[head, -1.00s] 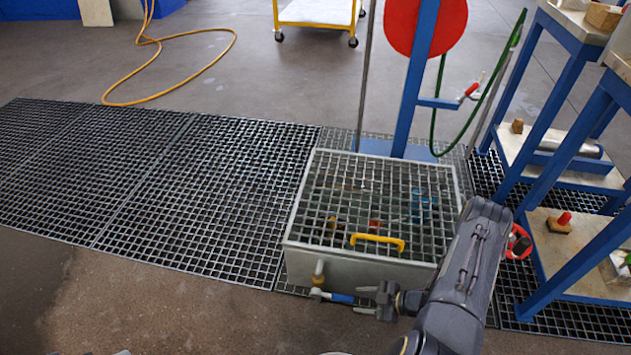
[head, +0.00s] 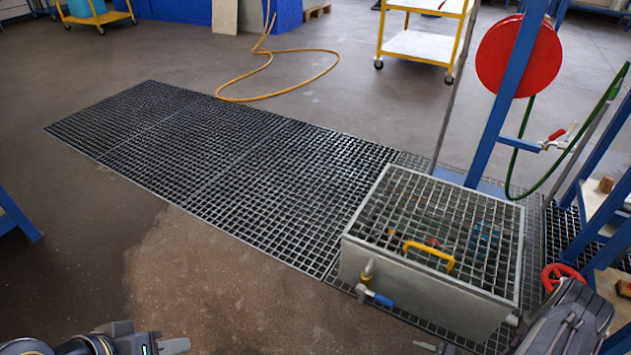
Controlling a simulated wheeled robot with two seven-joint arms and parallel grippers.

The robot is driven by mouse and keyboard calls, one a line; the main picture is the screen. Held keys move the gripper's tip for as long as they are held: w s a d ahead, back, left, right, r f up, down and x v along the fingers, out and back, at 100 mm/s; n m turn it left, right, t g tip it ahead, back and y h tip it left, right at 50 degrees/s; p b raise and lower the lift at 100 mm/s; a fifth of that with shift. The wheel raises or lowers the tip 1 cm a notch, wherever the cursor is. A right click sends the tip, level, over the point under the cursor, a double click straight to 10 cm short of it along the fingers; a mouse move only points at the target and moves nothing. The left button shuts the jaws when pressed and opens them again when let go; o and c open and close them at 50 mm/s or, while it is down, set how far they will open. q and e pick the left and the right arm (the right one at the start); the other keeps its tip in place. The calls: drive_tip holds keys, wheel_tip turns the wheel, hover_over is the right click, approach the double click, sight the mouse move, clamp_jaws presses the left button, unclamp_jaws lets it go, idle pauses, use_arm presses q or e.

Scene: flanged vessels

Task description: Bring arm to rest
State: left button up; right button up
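My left gripper (head: 160,340) shows at the bottom left edge, dark grey, low over the bare concrete floor. It touches nothing that I can see, and its finger gap is not clear. My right arm (head: 565,322) comes in at the bottom right corner, in front of the grated metal box's right end. Only a small tip of my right gripper (head: 436,348) shows at the bottom edge, so its opening cannot be judged.
A metal box (head: 420,288) with a grated lid and yellow handle (head: 430,254) stands at the right. A red valve wheel (head: 563,278) and blue frame (head: 612,245) are close to my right arm. Floor grating (head: 230,160) runs left; a yellow hose (head: 275,92) lies behind.

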drive_tip(key=w+d+r+m+h, duration=0.3)
drive_tip(key=w+d+r+h, duration=0.3)
drive_tip(key=w+d+r, duration=0.5)
wheel_tip(320, 180, up, 20)
drive_tip(key=m+h, duration=0.4)
drive_tip(key=m, duration=0.1)
drive_tip(key=s+a+r+m+g, duration=0.1)
drive_tip(key=s+a+r+m, duration=0.3)
drive_tip(key=s+a+r, duration=0.5)
drive_tip(key=s+a+r+m+g+y, duration=0.1)
drive_tip(key=s+a+r+y, duration=0.2)
drive_tip(key=s+a, duration=0.4)
drive_tip(key=s+a+r+m+y, duration=0.1)
drive_tip(key=s+a+r+y, duration=0.15)
drive_tip(key=s+a, duration=0.35)
wheel_tip(320, 180, up, 37)
drive_tip(key=p, duration=3.7)
drive_tip(key=shift+f+g+p, duration=0.15)
drive_tip(key=shift+g+p, duration=0.15)
drive_tip(key=shift+h, duration=0.25)
